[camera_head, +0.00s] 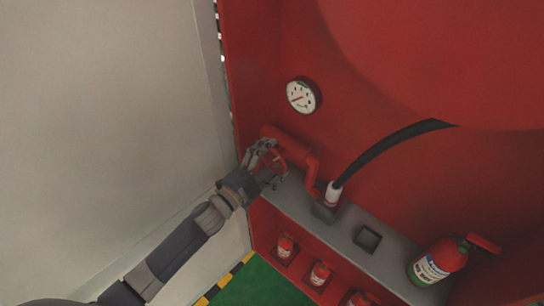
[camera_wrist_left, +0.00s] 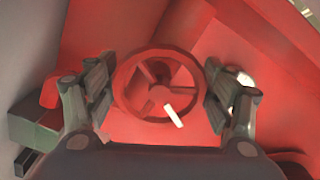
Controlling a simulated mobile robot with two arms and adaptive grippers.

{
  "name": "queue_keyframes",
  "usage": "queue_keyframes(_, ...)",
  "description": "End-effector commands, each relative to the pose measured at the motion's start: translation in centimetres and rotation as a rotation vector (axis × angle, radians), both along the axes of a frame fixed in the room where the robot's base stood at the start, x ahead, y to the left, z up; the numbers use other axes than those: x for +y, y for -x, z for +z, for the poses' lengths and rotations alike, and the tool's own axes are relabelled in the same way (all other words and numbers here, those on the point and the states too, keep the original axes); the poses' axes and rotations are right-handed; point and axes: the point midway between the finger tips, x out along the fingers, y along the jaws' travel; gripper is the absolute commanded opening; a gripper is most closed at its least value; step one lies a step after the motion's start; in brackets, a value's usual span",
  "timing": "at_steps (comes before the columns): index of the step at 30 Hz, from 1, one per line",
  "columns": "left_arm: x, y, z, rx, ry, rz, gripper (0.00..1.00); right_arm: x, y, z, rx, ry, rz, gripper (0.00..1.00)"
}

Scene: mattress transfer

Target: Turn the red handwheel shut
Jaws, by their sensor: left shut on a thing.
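The red handwheel (camera_head: 281,163) sits on a red pipe at the left end of the grey ledge, partly hidden behind my left gripper (camera_head: 268,163). In the left wrist view the handwheel (camera_wrist_left: 160,54) faces the camera, with its spokes, hub and a white bar pointing down and right from the hub. My left gripper (camera_wrist_left: 159,90) has one finger on either side of the wheel and is shut on its rim. My right gripper is in neither view.
A round gauge (camera_head: 301,95) is on the red wall above. A black hose (camera_head: 385,146) ends in a white nozzle (camera_head: 333,193) on the grey ledge (camera_head: 296,203). A fire extinguisher (camera_head: 437,262) stands at right; smaller ones sit below. A pale panel (camera_head: 100,110) fills the left.

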Motion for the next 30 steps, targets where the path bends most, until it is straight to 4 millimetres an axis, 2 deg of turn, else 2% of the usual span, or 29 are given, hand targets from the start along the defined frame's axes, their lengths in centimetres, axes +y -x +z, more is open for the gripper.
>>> queue_keyframes(15, -0.15, 0.03, 0.01, 0.246, 0.343, -0.001, 0.52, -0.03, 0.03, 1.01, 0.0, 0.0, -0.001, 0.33)
queue_keyframes(30, -0.19, 0.05, -0.11, 0.328, 0.456, -0.001, 0.52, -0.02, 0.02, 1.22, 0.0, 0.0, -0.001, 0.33)
